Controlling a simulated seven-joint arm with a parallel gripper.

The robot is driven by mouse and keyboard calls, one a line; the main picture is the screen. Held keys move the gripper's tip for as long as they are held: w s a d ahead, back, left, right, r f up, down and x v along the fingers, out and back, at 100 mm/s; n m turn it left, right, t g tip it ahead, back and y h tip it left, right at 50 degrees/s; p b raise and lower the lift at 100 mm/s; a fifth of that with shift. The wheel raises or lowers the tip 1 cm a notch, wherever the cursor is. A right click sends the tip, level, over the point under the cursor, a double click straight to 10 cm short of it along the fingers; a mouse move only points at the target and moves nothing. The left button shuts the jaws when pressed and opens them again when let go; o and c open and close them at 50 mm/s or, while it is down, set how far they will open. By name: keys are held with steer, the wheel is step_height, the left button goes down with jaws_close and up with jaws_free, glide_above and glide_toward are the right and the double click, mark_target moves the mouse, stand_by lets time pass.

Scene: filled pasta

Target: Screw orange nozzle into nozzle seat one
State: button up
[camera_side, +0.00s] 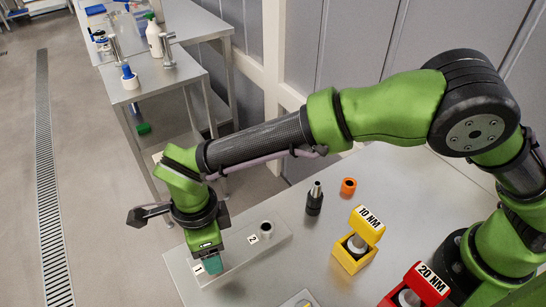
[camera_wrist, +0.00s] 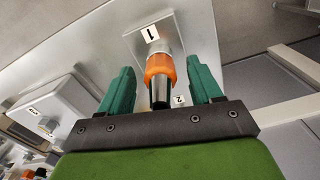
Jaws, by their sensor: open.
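The orange nozzle (camera_wrist: 160,68), an orange collar with a dark, shiny tip, stands at nozzle seat one (camera_wrist: 157,47) beside the label 1 in the wrist view. It lines up with the grey seat; I cannot tell how deep it sits in it. My gripper (camera_wrist: 160,75) is open, with a teal finger on each side of the nozzle and a gap on both sides. In the side view, my gripper (camera_side: 212,266) is low over the end of the metal plate (camera_side: 240,256) by label 1, and hides the nozzle and seat one.
Seat two (camera_side: 266,229) is at the plate's other end. A black nozzle (camera_side: 314,199) and an orange ring-like part (camera_side: 348,187) stand on the table behind. A yellow 10 NM stand (camera_side: 355,254) and a red 20 NM stand (camera_side: 427,285) are to the right.

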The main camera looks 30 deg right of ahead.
steer(key=n, duration=0.6)
steer(key=shift+n, duration=0.4)
steer(key=n, duration=0.6)
steer(key=shift+n, duration=0.3)
steer(key=n, duration=0.6)
steer(key=shift+n, duration=0.3)
steer(key=n, duration=0.6)
